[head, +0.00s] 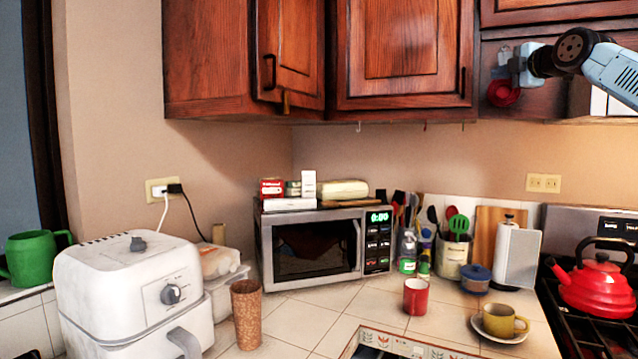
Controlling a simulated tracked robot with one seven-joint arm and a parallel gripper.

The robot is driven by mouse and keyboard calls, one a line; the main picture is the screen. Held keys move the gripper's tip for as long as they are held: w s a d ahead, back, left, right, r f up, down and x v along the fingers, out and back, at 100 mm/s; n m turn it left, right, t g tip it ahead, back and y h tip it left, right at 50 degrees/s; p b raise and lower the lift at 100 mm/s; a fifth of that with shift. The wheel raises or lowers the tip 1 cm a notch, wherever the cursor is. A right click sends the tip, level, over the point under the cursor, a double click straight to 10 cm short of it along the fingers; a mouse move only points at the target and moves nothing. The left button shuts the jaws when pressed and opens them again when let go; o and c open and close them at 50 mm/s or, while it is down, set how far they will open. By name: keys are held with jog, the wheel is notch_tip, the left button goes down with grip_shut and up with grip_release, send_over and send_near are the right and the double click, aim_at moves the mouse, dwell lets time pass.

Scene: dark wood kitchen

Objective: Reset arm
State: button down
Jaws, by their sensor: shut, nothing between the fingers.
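My arm reaches in from the right edge at the top right of the head view, with light blue links and dark round joints. My gripper (504,62) is at its left end, small in the picture, in front of the dark wood cabinets. It is shut with nothing held. A red round shape (503,94) shows just below it; I cannot tell whether it is on the gripper or behind it.
Wooden cabinets (405,45) hang close around my arm. Below are a microwave (318,245), white air fryer (135,285), brown cup (246,315), red mug (416,297), yellow cup (505,321) and red kettle (597,283) on the stove. The air between my arm and the counter looks clear.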

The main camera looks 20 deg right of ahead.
jog(key=shift+a, duration=0.1)
jog(key=s+a+f+m+g+y, duration=0.15)
jog(key=a+f, duration=0.25)
jog(key=a, duration=0.7)
jog(key=s+a+f+m+g+y, duration=0.1)
jog(key=s+a+f+m, duration=0.15)
jog(key=a, duration=0.75)
jog(key=s+a+f+m+g+y, duration=0.1)
jog(key=s+a+f+g, duration=0.3)
jog(key=a, duration=0.7)
jog(key=s+a+f+m+g, duration=0.2)
jog(key=a+f, duration=0.3)
jog(key=f, duration=0.5)
jog(key=s+a+f+m+g, duration=0.1)
jog(key=a+f+m, duration=0.4)
jog(key=f, duration=0.6)
jog(key=s+a+f+m+g, duration=0.2)
jog(key=a+f, duration=0.5)
jog(key=f, duration=0.4)
jog(key=shift+s+a+m+g, duration=0.3)
jog(key=shift+s+m, duration=0.25)
jog(key=shift+m, duration=0.45)
